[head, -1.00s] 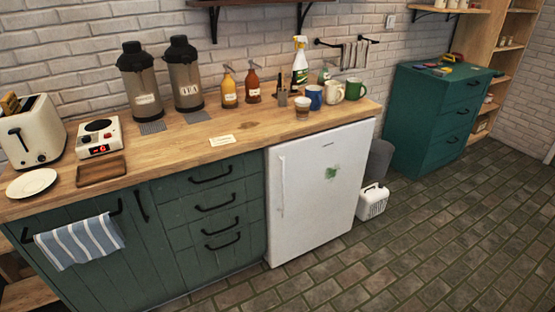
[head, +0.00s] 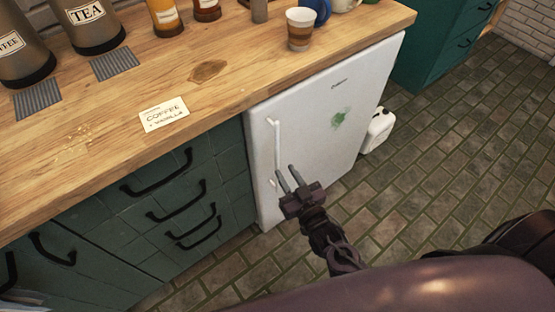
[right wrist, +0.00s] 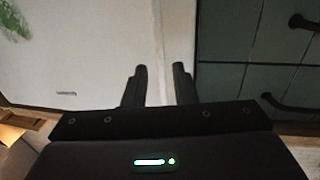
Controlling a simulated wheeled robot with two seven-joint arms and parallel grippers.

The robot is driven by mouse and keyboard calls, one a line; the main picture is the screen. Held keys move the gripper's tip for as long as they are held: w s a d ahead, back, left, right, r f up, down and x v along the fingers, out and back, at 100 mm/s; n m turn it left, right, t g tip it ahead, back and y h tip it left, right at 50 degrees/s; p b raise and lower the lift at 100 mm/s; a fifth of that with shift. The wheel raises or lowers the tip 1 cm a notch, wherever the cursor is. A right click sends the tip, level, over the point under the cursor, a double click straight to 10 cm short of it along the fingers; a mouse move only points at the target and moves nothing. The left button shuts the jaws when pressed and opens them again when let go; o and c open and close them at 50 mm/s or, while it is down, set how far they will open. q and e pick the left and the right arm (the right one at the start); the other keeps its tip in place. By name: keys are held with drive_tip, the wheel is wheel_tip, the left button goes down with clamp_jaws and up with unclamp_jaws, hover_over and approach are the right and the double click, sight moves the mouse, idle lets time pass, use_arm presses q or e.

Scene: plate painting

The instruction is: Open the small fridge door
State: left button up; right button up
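The small white fridge (head: 335,120) stands under the right end of the wooden counter, and its door looks shut. Its slim white handle (head: 277,145) runs vertically near the door's left edge. My right gripper (head: 287,171) is in front of the door at the handle's lower part. Its two fingers are apart, also in the right wrist view (right wrist: 160,78). There the white handle (right wrist: 158,35) lines up with the gap between the fingertips; I cannot tell whether they touch it. The fridge door (right wrist: 75,50) fills the left of that view. My left gripper is not in view.
Green drawers (head: 180,200) with black handles adjoin the fridge on the left. A paper cup (head: 300,30) stands on the counter (head: 225,90) above. A white container (head: 378,130) sits on the floor beyond the fridge. The brick-tiled floor (head: 440,160) in front is open.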

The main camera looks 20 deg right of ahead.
sight(278, 160)
drive_tip(key=w, duration=0.4)
drive_tip(key=w+a, duration=0.1)
drive_tip(key=w, duration=0.1)
drive_tip(key=shift+w, duration=0.2)
clamp_jaws()
